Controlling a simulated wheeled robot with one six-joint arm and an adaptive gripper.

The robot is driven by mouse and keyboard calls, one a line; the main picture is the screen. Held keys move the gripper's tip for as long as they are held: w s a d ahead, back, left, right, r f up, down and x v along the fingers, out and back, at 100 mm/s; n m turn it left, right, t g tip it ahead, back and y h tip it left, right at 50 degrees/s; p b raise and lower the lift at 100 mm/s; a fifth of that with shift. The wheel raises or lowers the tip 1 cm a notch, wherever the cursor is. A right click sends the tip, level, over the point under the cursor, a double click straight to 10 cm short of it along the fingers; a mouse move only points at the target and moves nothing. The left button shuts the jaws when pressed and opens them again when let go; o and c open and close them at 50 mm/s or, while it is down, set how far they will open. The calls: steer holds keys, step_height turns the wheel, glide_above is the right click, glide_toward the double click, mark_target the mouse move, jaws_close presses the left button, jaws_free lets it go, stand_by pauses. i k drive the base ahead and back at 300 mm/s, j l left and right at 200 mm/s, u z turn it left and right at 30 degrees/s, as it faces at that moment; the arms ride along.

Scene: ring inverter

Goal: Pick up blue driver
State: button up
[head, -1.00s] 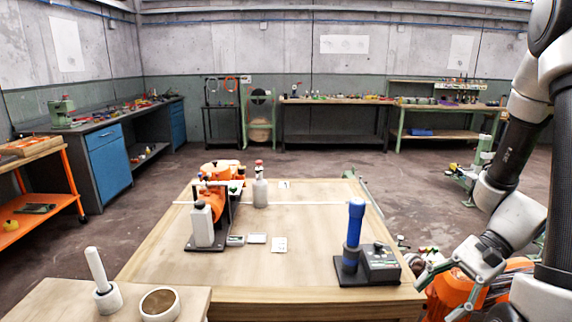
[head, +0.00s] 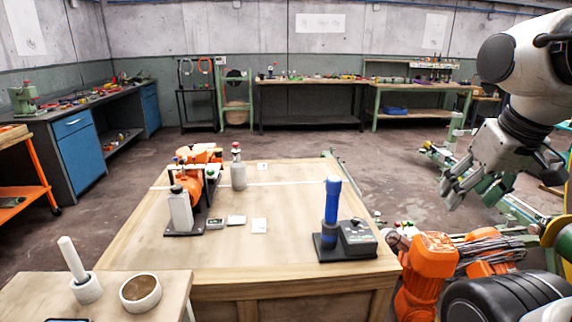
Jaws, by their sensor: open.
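The blue driver (head: 332,206) stands upright in a dark holder (head: 327,246) near the right front corner of the wooden table (head: 282,192). My gripper (head: 452,199) is open and empty. In the picture it is to the right of the driver and a little higher, past the table's right edge. It is clear of the driver, with a wide gap between them.
A dark box (head: 357,239) stands against the driver's right side. A white bottle (head: 180,210), a grey bottle (head: 238,170) and orange equipment stand at the table's left. An orange machine (head: 427,265) sits right of the table. The table's middle is mostly bare.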

mark_target(334, 184)
steer(key=i+l, duration=0.2)
steer(key=l, duration=0.15)
steer(key=i+l, duration=0.2)
steer(key=l, duration=0.15)
steer(key=i+l, duration=0.2)
steer(key=l+u, duration=0.05)
steer(key=l, duration=0.05)
